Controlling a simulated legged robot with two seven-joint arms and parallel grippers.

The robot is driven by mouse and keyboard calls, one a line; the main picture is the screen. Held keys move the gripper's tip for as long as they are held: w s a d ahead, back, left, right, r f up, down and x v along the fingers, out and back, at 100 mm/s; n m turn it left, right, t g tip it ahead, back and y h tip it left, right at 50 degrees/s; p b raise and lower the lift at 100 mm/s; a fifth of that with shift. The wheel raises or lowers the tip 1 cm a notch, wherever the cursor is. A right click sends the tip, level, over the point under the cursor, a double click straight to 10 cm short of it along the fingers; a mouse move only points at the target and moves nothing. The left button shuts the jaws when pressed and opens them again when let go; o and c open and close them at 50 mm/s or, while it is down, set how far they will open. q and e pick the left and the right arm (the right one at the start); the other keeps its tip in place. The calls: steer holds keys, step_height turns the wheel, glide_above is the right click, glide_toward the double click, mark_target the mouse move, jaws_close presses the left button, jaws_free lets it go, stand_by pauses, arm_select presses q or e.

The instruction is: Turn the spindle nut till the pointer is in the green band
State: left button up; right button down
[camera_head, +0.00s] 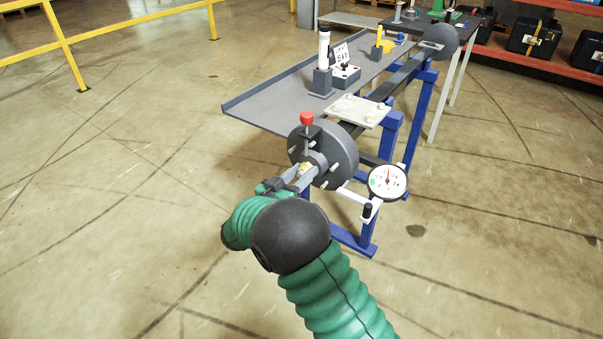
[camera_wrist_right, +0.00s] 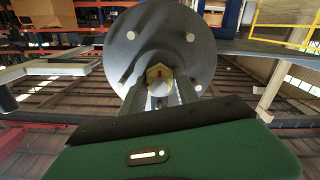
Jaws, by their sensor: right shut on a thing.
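The brass-coloured spindle nut (camera_wrist_right: 160,74) sits at the centre of a dark round flange (camera_wrist_right: 196,57) in the right wrist view. In the head view the nut (camera_head: 305,169) is mostly hidden by the fingers. My right gripper (camera_head: 298,180) is shut on the nut, its two fingers on either side of it; the fingers also show in the wrist view (camera_wrist_right: 160,95). A red mark shows on the nut's face. The white dial gauge (camera_head: 388,182) is right of the flange. My left gripper is not in view.
A red-knobbed pin (camera_head: 307,120) stands on top of the flange. A grey tray table (camera_head: 270,104) lies behind, with a white cylinder and a small sign. Blue stand legs (camera_head: 352,240) are below the gauge. Open floor lies left and right.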

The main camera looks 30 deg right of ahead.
steer(key=shift+f, duration=0.1)
steer(key=shift+a, duration=0.15)
steer(key=shift+s+f+m+b, duration=0.15)
steer(key=shift+m+b, duration=1.25)
steer(key=shift+m, duration=1.35)
steer(key=shift+f+m+b, duration=0.1)
steer(key=shift+m+b, duration=1.25)
steer(key=shift+m, duration=1.35)
steer(key=shift+s+f+m+b, duration=0.15)
steer(key=shift+m+b, duration=1.25)
steer(key=shift+m, duration=1.35)
steer(key=c, duration=1.2)
jaws_free()
steer(key=o, duration=0.3)
steer(key=shift+r, duration=0.25)
